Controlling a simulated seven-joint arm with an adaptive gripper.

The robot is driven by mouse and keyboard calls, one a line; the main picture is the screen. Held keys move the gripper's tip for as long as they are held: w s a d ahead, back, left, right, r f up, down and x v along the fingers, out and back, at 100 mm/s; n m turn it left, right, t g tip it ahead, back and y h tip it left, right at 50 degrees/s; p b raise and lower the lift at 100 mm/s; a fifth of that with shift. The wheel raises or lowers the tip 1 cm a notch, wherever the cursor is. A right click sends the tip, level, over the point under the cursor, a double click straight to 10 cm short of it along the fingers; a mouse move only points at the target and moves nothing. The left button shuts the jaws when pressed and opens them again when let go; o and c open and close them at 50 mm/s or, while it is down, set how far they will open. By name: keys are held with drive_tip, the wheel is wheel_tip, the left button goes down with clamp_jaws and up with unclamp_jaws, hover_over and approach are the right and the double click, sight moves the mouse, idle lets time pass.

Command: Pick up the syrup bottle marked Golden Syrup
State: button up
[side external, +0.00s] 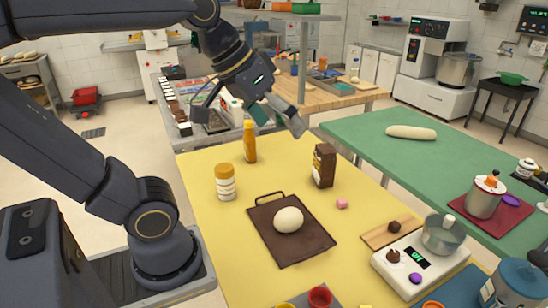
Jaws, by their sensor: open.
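An amber squeeze bottle (249,143) with a narrow top stands upright toward the back left of the yellow table (205,226). No label on it can be read in this view, so I cannot confirm the name Golden Syrup. A white and yellow jar (226,183) with an orange lid stands in front of it to the left; its print is also unreadable. My gripper (282,117) is open and empty. It hangs in the air, above and to the right of the amber bottle in the picture, apart from it.
A brown carton (324,166) stands to the right of the bottle. A dark tray (274,249) with a pale dough ball (289,220) lies in front. A scale (404,273) with a metal bowl (443,234) is at the front right. A green table (450,165) adjoins on the right.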

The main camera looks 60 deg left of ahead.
drive_tip(key=s+f+m+y, duration=0.1)
drive_tip(key=s+f+m, duration=0.1)
drive_tip(key=f, duration=0.4)
drive_tip(key=shift+s+f+g, duration=0.3)
drive_tip(key=shift+s+g, duration=0.1)
drive_tip(key=shift+s, duration=0.5)
drive_tip(key=shift+w+r, duration=0.1)
drive_tip(key=c, duration=0.6)
drive_tip(key=shift+m, duration=0.3)
